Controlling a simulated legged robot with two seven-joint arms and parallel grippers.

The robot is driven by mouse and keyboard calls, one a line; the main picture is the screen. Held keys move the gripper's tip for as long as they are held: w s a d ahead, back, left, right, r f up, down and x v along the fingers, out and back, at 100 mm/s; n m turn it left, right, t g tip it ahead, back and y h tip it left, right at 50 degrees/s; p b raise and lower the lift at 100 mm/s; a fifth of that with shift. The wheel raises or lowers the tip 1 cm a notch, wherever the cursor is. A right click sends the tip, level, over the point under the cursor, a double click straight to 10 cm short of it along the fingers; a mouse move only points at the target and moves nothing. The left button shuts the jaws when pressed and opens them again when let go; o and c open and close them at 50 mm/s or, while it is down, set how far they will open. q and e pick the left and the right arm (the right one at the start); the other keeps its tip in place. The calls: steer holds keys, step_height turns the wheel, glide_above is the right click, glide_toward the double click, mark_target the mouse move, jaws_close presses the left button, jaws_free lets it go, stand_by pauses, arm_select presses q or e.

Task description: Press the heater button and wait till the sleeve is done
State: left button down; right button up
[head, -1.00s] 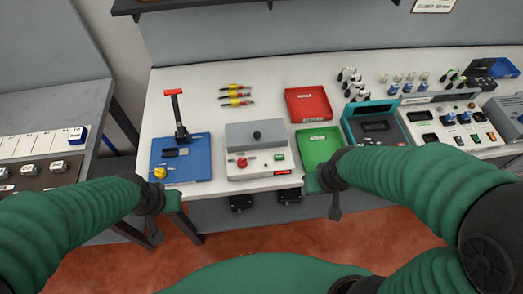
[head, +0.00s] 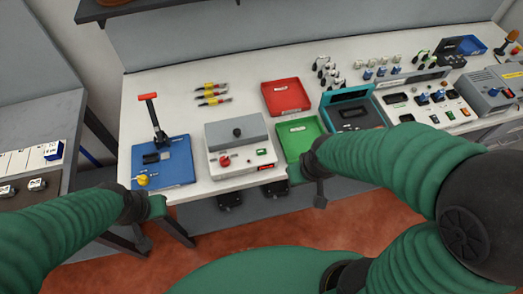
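The heater (head: 238,133) is a pale grey box with a closed grey lid and a black knob. Its front panel carries a red knob (head: 225,161), a green button (head: 262,152) and a small red lit display (head: 265,167) too small to read. No sleeve can be made out; the inside of the heater is hidden. My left gripper (head: 150,225) is low in front of the bench, below the blue plate. My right gripper (head: 308,185) is at the bench's front edge, right of the heater and apart from it. The finger gap of neither gripper shows clearly.
A blue plate (head: 175,173) with a red-handled lever press (head: 155,118) stands left of the heater. A green tray (head: 298,137) and a red tray (head: 285,96) lie to its right. A teal-framed device (head: 352,108) stands further right.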

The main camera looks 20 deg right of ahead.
jaws_close()
stand_by(1.4)
